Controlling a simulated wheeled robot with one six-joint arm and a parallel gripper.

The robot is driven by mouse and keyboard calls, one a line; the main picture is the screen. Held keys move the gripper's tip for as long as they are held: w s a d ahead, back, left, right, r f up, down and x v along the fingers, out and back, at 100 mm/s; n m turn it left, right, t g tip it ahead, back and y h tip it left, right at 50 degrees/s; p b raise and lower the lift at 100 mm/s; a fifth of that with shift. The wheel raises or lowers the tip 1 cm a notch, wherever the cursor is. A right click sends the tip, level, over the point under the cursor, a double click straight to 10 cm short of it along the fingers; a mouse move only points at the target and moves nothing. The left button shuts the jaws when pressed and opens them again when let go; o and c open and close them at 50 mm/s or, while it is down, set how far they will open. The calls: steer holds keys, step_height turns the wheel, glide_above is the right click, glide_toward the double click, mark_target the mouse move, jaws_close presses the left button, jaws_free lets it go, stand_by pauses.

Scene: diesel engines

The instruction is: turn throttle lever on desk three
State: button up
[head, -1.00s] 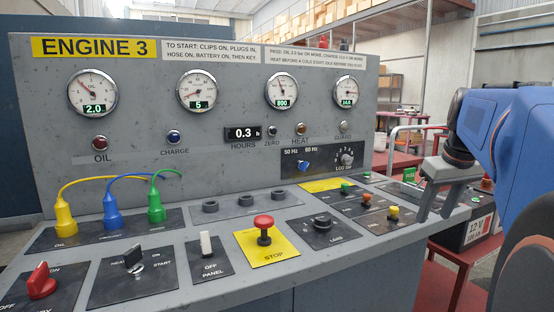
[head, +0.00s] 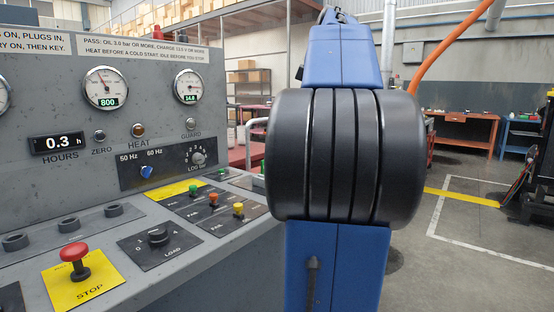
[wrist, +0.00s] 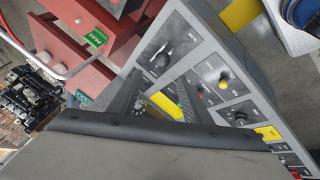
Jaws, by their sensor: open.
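On desk three, a black plate with a knob-like dark lever (wrist: 160,60) lies near the desk's end in the wrist view. It looks like the throttle lever, but its label is not readable. In the head view, my own blue and black arm covers that end of the desk. A large grey part of my gripper (wrist: 165,128) with a dark edge fills the lower wrist view. The gripper is open and appears apart from the lever.
The red stop button (head: 74,252), load knob (head: 158,235) and green, red and yellow buttons (head: 213,199) stand on the sloping desk. The upright gauge panel (head: 50,110) rises behind. A red table (wrist: 85,45) stands beyond the desk. Open floor (head: 470,240) lies to the right.

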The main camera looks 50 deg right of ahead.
steer(key=x, duration=1.6)
steer(key=shift+w+d+f, duration=0.1)
steer(key=shift+d+f, duration=0.05)
steer(key=shift+f, duration=0.25)
jaws_close()
steer(key=shift+w+r, duration=0.1)
